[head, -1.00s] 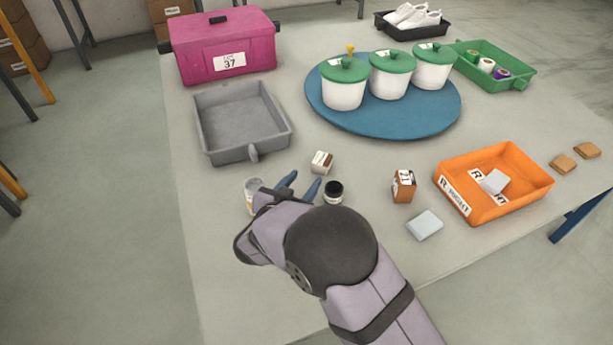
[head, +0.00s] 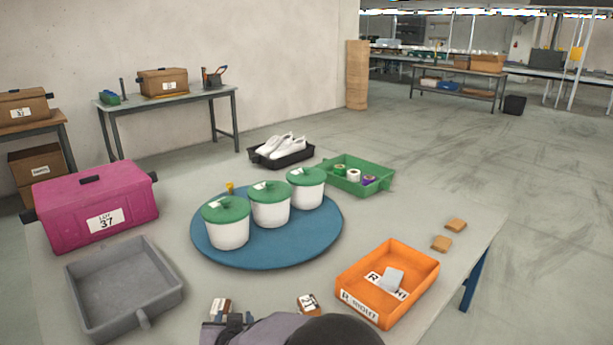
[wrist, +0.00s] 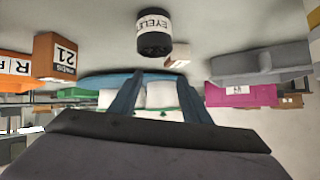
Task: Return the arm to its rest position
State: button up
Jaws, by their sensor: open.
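My gripper shows in the wrist view (wrist: 157,88) with its two blue-grey fingers apart and nothing between them. White pots show beyond the fingers. A small jar with a black cap and an "EYELE..." label (wrist: 153,34) is near the gripper, apart from the fingers.
Around the arm are a grey tray (head: 175,292), a blue round board (head: 325,232) with three lidded pots, an orange bin (head: 362,312), a magenta case (head: 140,205) and a small box marked 21 (wrist: 57,57). A green tray (head: 385,178) stands farther back.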

jog(key=d+g, duration=0.1)
jog(key=d, duration=0.1)
jog(key=s+d, duration=0.1)
jog(key=d, duration=0.2)
jog(key=d+g, duration=0.1)
jog(key=d, duration=0.1)
jog(key=shift+s+d+f+g, duration=0.2)
jog(key=shift+s+d+g, duration=0.1)
jog(key=shift+s+d, duration=0.1)
jog(key=s+d+g, duration=0.1)
jog(key=s+d, duration=0.1)
jog(key=s+d+f, duration=0.1)
jog(key=d, duration=0.2)
jog(key=s+d+g, duration=0.1)
jog(key=s+d, duration=0.1)
jog(key=d, duration=0.1)
jog(key=shift+s+d+f+g, duration=0.1)
jog(key=shift+s+f+g, duration=0.2)
jog(key=shift+s, duration=0.05)
jog(key=s+d+f+g+h, duration=0.25)
jog(key=s+d+g, duration=0.35)
jog(key=s+d, duration=1.05)
notch_tip(320, 180, up, 28)
jog(key=s+p, duration=0.1)
jog(key=p, duration=2.6)
jog(key=shift+s+m, duration=0.35)
jog(key=shift+m, duration=0.05)
jog(key=shift+h, duration=0.25)
